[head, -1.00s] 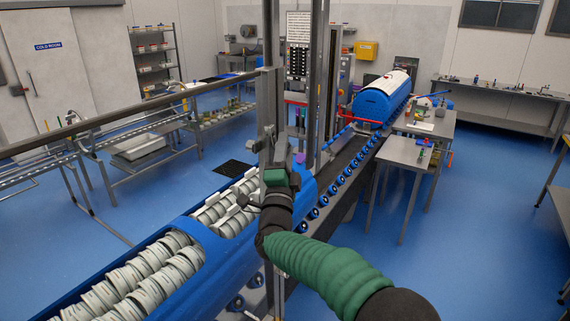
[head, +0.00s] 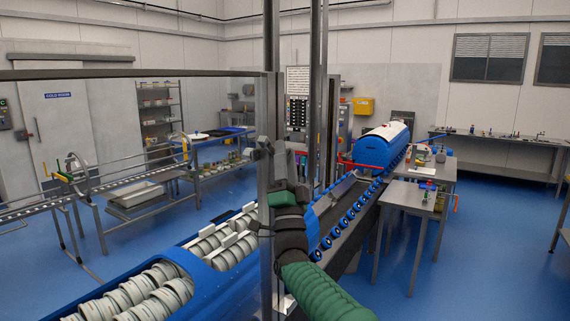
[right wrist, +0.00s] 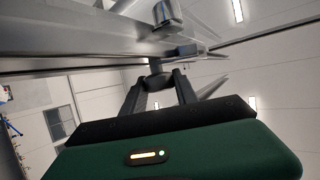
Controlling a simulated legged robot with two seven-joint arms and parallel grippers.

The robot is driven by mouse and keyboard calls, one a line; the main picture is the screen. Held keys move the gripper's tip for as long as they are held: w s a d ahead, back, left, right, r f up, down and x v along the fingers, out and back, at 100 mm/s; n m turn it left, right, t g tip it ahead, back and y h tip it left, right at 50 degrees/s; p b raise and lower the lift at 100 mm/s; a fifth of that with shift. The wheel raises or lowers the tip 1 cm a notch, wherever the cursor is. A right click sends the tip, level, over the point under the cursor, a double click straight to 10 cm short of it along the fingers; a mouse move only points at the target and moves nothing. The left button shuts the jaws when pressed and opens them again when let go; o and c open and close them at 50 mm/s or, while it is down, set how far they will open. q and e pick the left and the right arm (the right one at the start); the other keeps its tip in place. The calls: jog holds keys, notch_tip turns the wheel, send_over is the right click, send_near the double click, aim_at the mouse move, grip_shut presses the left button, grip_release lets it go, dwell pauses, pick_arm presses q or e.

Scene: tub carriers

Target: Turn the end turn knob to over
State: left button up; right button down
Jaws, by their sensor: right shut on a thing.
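In the right wrist view, the two dark fingers of my right gripper (right wrist: 159,80) close from both sides on a small dark round knob (right wrist: 157,73). The knob sits at the underside of a grey metal beam (right wrist: 70,60), and the fingers partly cover it. Its marking and turn position cannot be read. In the head view, my right gripper (head: 266,152) is up against the grey metal post beside the blue machine, and the knob cannot be made out there. My left gripper does not show.
A blue trough (head: 165,275) with rows of pale round tubs runs from the front left. A conveyor with blue rollers (head: 352,218) leads to a blue hooded machine (head: 380,148). Grey posts (head: 316,100) stand close by. A steel table (head: 411,197) stands right; blue floor is open beyond.

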jog(key=shift+w+f+y, duration=0.1)
jog(key=shift+f+y, duration=0.15)
jog(key=shift+y, duration=0.05)
jog(key=c, duration=1.3)
grip_release()
jog(key=shift+c, duration=0.2)
jog(key=o, duration=0.4)
jog(key=shift+r, duration=0.1)
